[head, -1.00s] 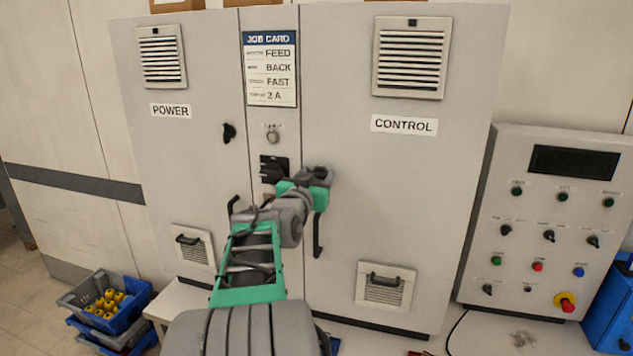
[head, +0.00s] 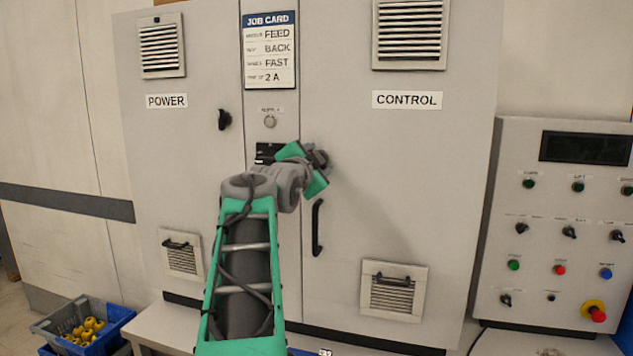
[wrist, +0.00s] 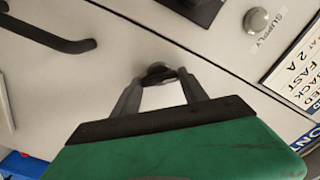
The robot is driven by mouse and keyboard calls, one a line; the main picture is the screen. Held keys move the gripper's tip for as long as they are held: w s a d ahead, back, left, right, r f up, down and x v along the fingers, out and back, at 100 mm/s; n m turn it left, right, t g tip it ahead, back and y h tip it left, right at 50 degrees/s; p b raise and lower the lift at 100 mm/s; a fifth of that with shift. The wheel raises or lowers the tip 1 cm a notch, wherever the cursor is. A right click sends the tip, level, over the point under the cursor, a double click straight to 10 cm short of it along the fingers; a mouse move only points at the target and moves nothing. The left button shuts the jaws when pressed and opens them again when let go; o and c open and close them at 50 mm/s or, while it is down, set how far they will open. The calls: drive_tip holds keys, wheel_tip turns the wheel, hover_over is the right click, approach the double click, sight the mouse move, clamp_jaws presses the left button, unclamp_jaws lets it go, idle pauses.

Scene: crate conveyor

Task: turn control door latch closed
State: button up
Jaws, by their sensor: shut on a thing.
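The control door (head: 400,185) is the wide grey panel under the CONTROL label, and it looks shut. Its latch (wrist: 159,72) is a small dark knob in the wrist view. My gripper (head: 318,160) is at the left edge of that door, above the black door handle (head: 317,227). In the wrist view my gripper's fingertips (wrist: 158,79) are closed around the latch. In the head view my gripper hides the latch, so its angle is hard to tell there. The handle also shows in the wrist view (wrist: 45,33).
The power door (head: 180,140) with its own black latch (head: 224,119) is at left. A job card (head: 269,50) and the supply lamp (head: 269,121) are between the doors. A control panel (head: 560,220) stands at right. A crate (head: 85,328) of yellow parts is at lower left.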

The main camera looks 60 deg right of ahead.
drive_tip(key=m+b, duration=0.4)
drive_tip(key=shift+f+m, duration=0.3)
drive_tip(key=shift+f, duration=0.05)
drive_tip(key=shift+r+m+b, duration=0.2)
drive_tip(key=shift+m+b, duration=1.15)
drive_tip(key=shift+m, duration=0.15)
drive_tip(key=o, duration=1.4)
drive_tip(key=a, duration=0.2)
drive_tip(key=s+a+b, duration=0.1)
drive_tip(key=a, duration=0.4)
drive_tip(key=shift+s+a, duration=0.15)
drive_tip(key=shift+a, duration=0.2)
